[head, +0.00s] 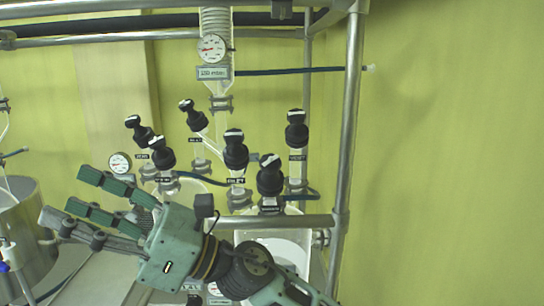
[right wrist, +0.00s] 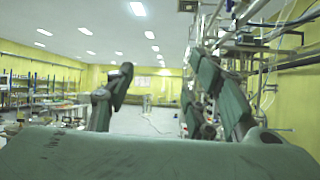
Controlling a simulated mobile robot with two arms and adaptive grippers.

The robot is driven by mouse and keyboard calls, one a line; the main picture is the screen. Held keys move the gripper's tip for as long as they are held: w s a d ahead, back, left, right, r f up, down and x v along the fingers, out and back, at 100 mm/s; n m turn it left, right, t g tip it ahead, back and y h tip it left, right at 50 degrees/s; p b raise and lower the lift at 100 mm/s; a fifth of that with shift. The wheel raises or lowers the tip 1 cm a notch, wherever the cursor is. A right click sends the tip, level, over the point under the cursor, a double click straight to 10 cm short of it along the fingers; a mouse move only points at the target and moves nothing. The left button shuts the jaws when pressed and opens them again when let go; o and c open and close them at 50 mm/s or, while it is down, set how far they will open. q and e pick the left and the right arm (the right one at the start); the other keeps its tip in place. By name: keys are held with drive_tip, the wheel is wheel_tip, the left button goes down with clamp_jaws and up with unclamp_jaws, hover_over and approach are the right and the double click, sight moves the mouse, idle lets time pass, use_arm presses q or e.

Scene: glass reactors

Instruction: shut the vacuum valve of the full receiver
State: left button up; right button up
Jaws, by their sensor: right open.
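Several black-knobbed valves stand on the glass reactor's pipework in the head view. A front one (head: 270,175) sits above a glass receiver (head: 302,222) that holds pale contents at lower right. Others are the middle valve (head: 235,150), the right rear valve (head: 296,130), the front left valve (head: 161,153), the far left valve (head: 138,130) and the slanted rear valve (head: 191,115). Their labels are too small to read, so I cannot tell which is the vacuum valve. My right gripper (head: 70,200) is open and empty, left of and below the valves, fingers pointing left. It also shows in the right wrist view (right wrist: 158,95).
A metal frame post (head: 347,130) stands right of the valves, and a horizontal rail (head: 285,221) crosses below them. A pressure gauge (head: 212,48) and display (head: 213,73) hang above. A steel vessel (head: 32,230) stands at left. Open floor (right wrist: 150,122) shows in the right wrist view.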

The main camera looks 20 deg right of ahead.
drive_tip(key=s+a+f+n+g+h, duration=0.35)
drive_tip(key=n+g+h, duration=0.2)
drive_tip(key=n, duration=0.55)
drive_tip(key=w+d+f+n+t+h, duration=0.2)
drive_tip(key=w+d+f+n+h, duration=0.35)
drive_tip(key=n+h, duration=0.2)
drive_tip(key=w+d+r+t+h, duration=0.2)
drive_tip(key=d+r+h, duration=0.2)
drive_tip(key=d, duration=0.5)
drive_tip(key=w+d+r+t+h, duration=0.1)
drive_tip(key=w+d+r+h, duration=0.2)
drive_tip(key=d, duration=0.5)
drive_tip(key=w+d+r+t+h, duration=0.1)
drive_tip(key=d+r+t+h, duration=0.1)
drive_tip(key=d+r+h, duration=0.5)
drive_tip(key=y+p, duration=0.1)
drive_tip(key=p, duration=0.6)
approach(272, 160)
drive_tip(key=x, duration=0.3)
drive_tip(key=shift+n+g, duration=0.25)
drive_tip(key=shift+n, duration=0.2)
drive_tip(key=p+x, duration=0.2)
drive_tip(key=x, duration=0.4)
drive_tip(key=shift+w+d+r, duration=0.15)
drive_tip(key=shift+w, duration=0.05)
